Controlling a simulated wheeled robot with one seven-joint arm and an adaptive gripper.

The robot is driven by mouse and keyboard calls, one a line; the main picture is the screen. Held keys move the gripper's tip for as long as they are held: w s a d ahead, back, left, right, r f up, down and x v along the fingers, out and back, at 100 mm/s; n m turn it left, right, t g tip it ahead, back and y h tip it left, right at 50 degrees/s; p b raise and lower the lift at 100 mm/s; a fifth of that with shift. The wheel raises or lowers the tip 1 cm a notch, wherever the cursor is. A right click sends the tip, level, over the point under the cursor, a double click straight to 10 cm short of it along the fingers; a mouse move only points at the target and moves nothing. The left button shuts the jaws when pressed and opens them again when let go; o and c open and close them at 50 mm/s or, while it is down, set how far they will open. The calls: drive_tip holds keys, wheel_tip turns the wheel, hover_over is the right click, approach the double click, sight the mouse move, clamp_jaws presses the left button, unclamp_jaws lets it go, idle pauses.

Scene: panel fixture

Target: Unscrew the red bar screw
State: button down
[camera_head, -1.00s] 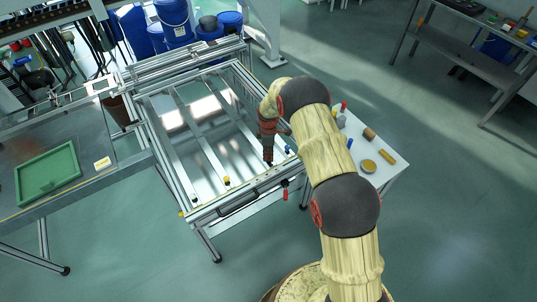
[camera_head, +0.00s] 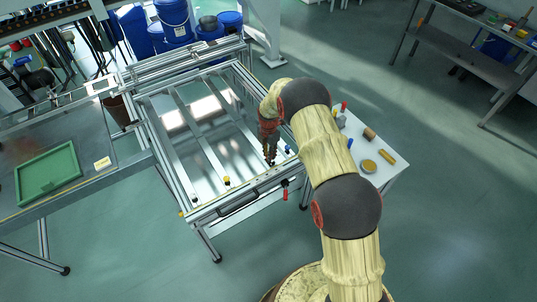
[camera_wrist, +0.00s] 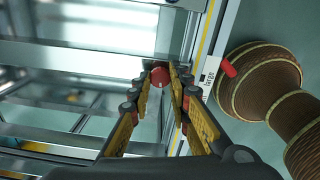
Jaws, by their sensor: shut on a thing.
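The red bar screw (camera_wrist: 160,76) shows as a round red knob at a metal bar of the panel frame in the wrist view. My gripper (camera_wrist: 163,80) points down over it, with its yellow-padded fingers closed on the knob from both sides. In the head view my gripper (camera_head: 270,162) is at the front right part of the frame (camera_head: 165,165), and its fingers hide the screw there.
A small white table (camera_head: 377,185) with loose parts stands to the right. A green tray (camera_head: 48,174) lies on the left bench.

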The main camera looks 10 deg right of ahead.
drive_tip(key=shift+w+r+n, duration=0.1)
drive_tip(key=shift+n, duration=0.3)
drive_tip(key=c, duration=1.6)
unclamp_jaws()
drive_tip(key=shift+c, duration=0.2)
wheel_tip(320, 180, up, 12)
